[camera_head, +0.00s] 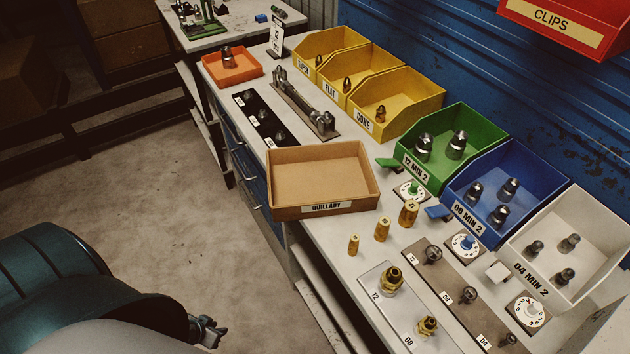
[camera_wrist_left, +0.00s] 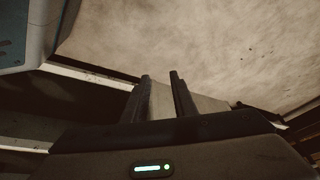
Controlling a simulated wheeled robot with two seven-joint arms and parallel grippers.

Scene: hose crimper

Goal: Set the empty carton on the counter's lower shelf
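The empty carton (camera_head: 322,176) is an open-topped brown box labelled QUILLABY. It sits upright on the counter (camera_head: 312,232), near the front edge, in the head view. Part of the lower shelf (camera_head: 318,309) shows below the counter's front edge. My left gripper (camera_head: 212,332) is low at the bottom left of the head view, over the floor side and well apart from the carton. In the left wrist view its two fingers (camera_wrist_left: 160,76) stand apart with nothing between them. My right gripper is not in view.
Yellow bins (camera_head: 397,98), a green bin (camera_head: 470,122), a blue bin (camera_head: 535,166) and a white bin (camera_head: 590,215) line the counter's back. Brass fittings (camera_head: 382,229) stand right of the carton. An orange tray (camera_head: 232,67) is farther left. The floor (camera_head: 150,180) before the counter is clear.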

